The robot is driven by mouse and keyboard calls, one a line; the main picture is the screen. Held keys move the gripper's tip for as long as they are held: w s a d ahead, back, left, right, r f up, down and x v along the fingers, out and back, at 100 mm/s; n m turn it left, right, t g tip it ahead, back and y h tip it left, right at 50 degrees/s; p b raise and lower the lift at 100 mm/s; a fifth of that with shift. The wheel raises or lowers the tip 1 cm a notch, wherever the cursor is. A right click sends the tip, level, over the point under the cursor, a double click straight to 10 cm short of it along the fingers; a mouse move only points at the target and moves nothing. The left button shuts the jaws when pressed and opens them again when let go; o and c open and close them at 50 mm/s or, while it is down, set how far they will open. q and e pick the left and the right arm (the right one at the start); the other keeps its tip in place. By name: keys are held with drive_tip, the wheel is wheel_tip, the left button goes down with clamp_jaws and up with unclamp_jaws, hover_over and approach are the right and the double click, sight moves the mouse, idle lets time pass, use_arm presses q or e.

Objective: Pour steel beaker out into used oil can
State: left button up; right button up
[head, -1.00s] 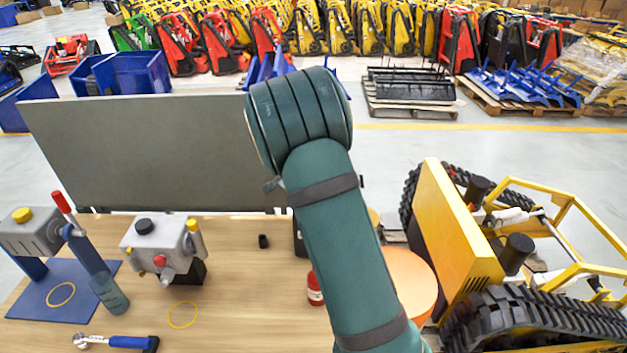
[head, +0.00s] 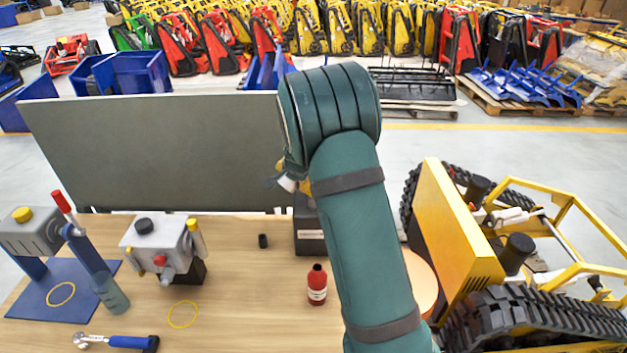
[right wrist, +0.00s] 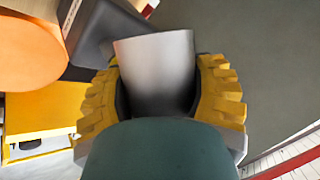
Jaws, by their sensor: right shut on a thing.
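My right arm, in a green sleeve, reaches up through the middle of the head view. Its gripper (head: 291,180) shows only partly past the sleeve's left side. In the right wrist view the yellow-padded fingers (right wrist: 162,85) are shut on the steel beaker (right wrist: 155,62), a smooth grey metal cup. A small pale part of what seems to be the beaker shows in the head view. A dark boxy can (head: 308,238) with a pale label, likely the used oil can, stands at the table's back edge below the gripper, partly behind the sleeve. My left gripper is not in view.
A red bottle (head: 317,286) and a small black cap (head: 263,241) stand near the can. A grey pump-like unit (head: 160,245), a lever press (head: 45,235) and a ratchet (head: 118,342) are at left. An orange round surface (head: 422,283) and a tracked carrier (head: 520,255) lie right.

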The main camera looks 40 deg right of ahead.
drive_tip(key=shift+w, duration=0.15)
drive_tip(key=shift+y+b, duration=0.3)
